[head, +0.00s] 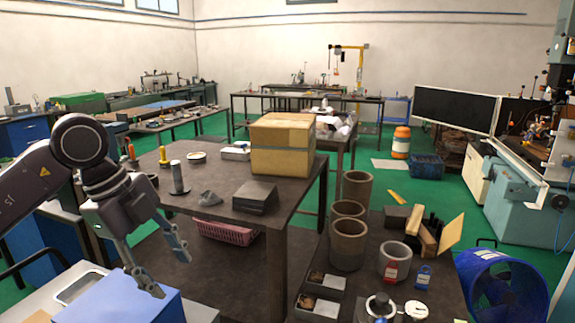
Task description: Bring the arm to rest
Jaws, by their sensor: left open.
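My left arm comes in from the left edge, and its gripper (170,273) hangs at the lower left with the fingers pointing down. The two fingers are spread apart with nothing between them. The gripper appears in front of the dark workbench (236,238) and beside a blue box-shaped block (120,303) at the bottom left. I cannot tell how high the fingertips are above the block. My right arm and gripper are not in view.
The workbench carries a cardboard box (283,145), a dark block (255,197) and a grey cylinder (179,178).

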